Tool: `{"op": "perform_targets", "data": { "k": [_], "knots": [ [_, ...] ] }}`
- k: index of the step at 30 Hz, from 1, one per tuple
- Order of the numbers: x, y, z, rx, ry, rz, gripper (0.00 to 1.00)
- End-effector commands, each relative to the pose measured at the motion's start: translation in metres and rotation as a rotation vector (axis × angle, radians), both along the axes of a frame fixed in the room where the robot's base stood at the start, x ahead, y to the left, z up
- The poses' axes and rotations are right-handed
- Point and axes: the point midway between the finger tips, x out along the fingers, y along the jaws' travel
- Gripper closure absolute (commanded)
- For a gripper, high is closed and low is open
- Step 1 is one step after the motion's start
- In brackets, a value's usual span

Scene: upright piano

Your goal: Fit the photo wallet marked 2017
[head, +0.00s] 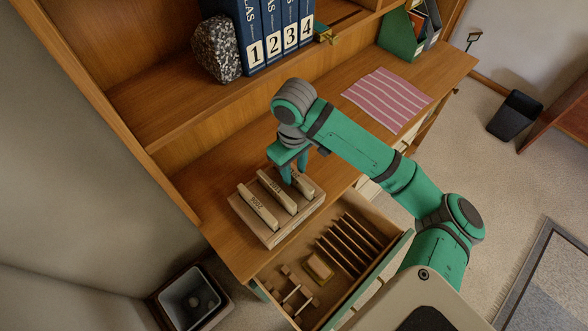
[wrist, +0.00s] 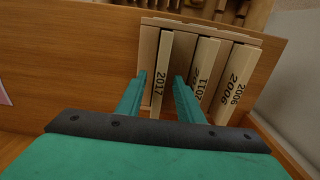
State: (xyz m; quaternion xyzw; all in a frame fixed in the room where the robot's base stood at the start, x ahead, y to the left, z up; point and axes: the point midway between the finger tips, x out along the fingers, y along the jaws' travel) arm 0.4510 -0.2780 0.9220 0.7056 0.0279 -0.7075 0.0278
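The photo wallet marked 2017 (wrist: 160,82) is a pale upright slab in a wooden holder (head: 268,236) on the desk. In the head view it (head: 303,183) is the rightmost wallet, partly hidden by my gripper (head: 294,172). In the wrist view my gripper (wrist: 160,76) is open, with one finger on each side of this wallet and a narrow gap showing. The wallets marked 2011 (wrist: 203,72) and 2006 (wrist: 233,84) stand beside it in the same holder. An open drawer (head: 330,262) with several upright dividers is below the desk top.
In the drawer are a small tan block (head: 319,267) and a wooden rack piece (head: 293,292). A striped pink cloth (head: 387,98) lies on the desk to the right. Numbered blue atlases (head: 265,35) and a speckled stone (head: 216,50) stand on the shelf above.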

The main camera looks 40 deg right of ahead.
Motion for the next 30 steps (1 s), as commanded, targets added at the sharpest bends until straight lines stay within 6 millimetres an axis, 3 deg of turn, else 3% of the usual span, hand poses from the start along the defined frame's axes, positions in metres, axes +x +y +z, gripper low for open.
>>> {"op": "perform_targets", "data": {
  "k": [8,21,30],
  "knots": [
    [0.001,0.000,0.011,-0.001,0.000,0.001,0.66],
    [0.000,-0.001,0.087,-0.003,0.000,0.000,0.66],
    [0.001,0.001,0.108,0.000,0.000,0.003,0.66]
  ]
}}
